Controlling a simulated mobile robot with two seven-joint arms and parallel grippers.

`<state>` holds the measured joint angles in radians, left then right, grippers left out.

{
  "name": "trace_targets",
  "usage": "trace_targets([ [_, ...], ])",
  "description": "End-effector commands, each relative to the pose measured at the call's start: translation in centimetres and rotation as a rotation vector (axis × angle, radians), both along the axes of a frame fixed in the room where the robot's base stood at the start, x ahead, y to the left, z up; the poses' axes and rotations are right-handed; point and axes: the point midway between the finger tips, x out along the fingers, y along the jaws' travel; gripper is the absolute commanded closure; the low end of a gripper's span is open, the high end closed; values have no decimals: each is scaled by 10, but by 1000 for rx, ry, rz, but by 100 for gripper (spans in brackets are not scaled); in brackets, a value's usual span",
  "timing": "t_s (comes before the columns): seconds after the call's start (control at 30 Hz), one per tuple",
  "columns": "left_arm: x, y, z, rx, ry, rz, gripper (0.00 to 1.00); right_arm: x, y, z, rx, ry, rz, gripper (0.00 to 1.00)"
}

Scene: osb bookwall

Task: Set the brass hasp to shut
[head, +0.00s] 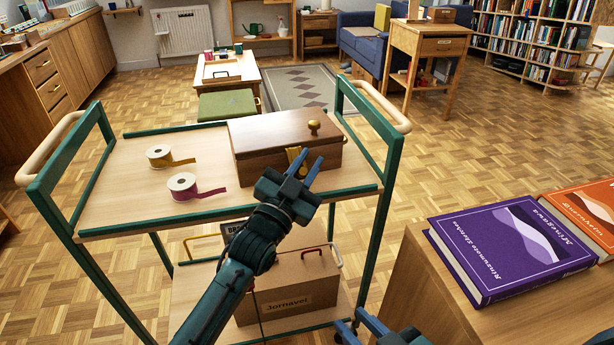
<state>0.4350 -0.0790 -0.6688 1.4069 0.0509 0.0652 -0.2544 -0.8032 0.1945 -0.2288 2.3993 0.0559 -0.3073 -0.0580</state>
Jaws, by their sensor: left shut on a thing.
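A brown wooden box (262,140) with a closed lid and a round brass knob (314,127) stands on the top shelf of a green-framed trolley. The brass hasp (292,154) is on the box's front, near the lid seam. My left gripper (306,168) is at the box front with its blue fingers at the hasp, shut on it. The fingers partly hide the hasp, so I cannot tell its exact angle. My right gripper (358,326) is low at the bottom edge, its fingers apart and empty, only partly in view.
The trolley top (122,192) carries a yellow ribbon roll (159,156) and a pink ribbon roll (182,185) left of the box. A carton (290,290) sits on its lower shelf. A purple book (508,246) and an orange book (585,208) lie on a wooden surface at right.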

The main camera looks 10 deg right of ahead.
Motion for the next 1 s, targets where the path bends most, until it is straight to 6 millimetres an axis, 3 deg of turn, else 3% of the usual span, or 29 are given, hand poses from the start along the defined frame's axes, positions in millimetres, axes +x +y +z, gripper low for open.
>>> trace_targets([
  [0.03, 1, 0, -8, 4, -30, 0, 100, 2, 3, -13, -14, 1, 13, 72],
  [0.13, 1, 0, -7, 8, -69, 0, 100, 4, 6, -19, -33, 4, 28, 72],
  [0.5, 1, 0, -5, 11, -85, 0, 100, 4, 8, -20, -45, 8, 35, 72],
  [0.53, 1, 0, -5, 11, -85, 0, 81, 4, 8, -20, -44, 9, 35, 72],
  [0.6, 1, 0, -5, 11, -85, 0, 75, 4, 8, -20, -44, 9, 35, 72],
  [0.8, 1, 0, -5, 10, -84, 0, 59, 4, 8, -21, -44, 10, 35, 72],
  [1.0, 1, 0, -4, 10, -84, 0, 59, 4, 8, -21, -43, 10, 34, 72],
])
